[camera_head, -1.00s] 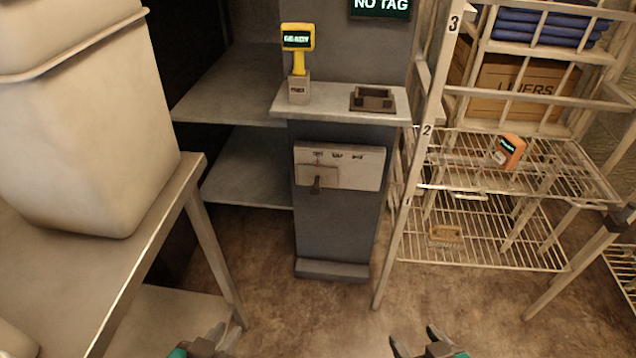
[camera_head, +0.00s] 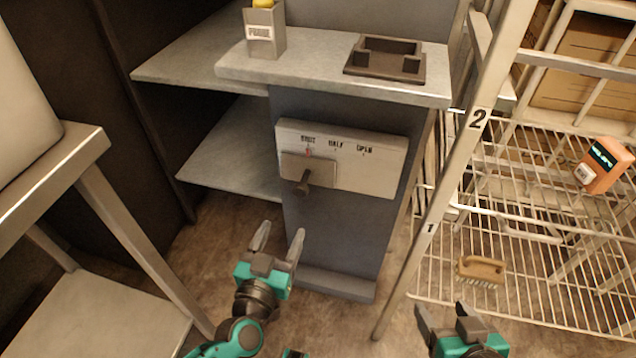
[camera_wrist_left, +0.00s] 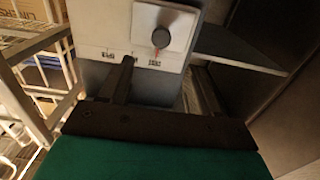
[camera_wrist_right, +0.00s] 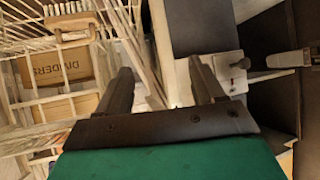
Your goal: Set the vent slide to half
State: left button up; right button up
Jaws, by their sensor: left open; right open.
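The vent panel (camera_head: 365,170) is a pale plate on the front of a grey pedestal, marked SHUT, HALF and OPEN from left to right. The slide (camera_head: 295,166) is a small plate with a dark knob (camera_head: 304,184), standing at the left under SHUT. In the left wrist view the slide (camera_wrist_left: 176,22) and its knob (camera_wrist_left: 161,37) show upside down. My left gripper (camera_head: 281,240) is open and empty, below and in front of the slide, apart from it. My right gripper (camera_head: 440,312) is open and empty at the lower right, away from the panel.
A ledge (camera_head: 330,80) with a dark tray (camera_head: 385,60) juts out above the panel. A wire rack (camera_head: 520,220) with a brush (camera_head: 481,268) and an orange box (camera_head: 604,165) stands at right. A metal table (camera_head: 45,175) is at left. Floor in front of the pedestal is clear.

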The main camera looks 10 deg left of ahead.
aim_at(299, 192)
pick_arm(q)
jog(key=w+b, duration=0.1)
jog(key=w, duration=0.5)
jog(key=w+b, duration=0.2)
jog(key=w, duration=0.3)
jog(key=shift+w+d+f, duration=0.1)
jog(key=shift+w+d, duration=0.1)
jog(key=shift+w, duration=0.8)
pick_arm(e)
jog(key=shift+w+a+f, duration=0.15)
jog(key=shift+a+f, duration=0.5)
jog(key=shift+f, duration=0.05)
pick_arm(q)
jog(key=shift+c, duration=0.3)
grip_shut()
pick_arm(e)
jog(key=shift+d+f, duration=0.15)
jog(key=shift+f, duration=0.1)
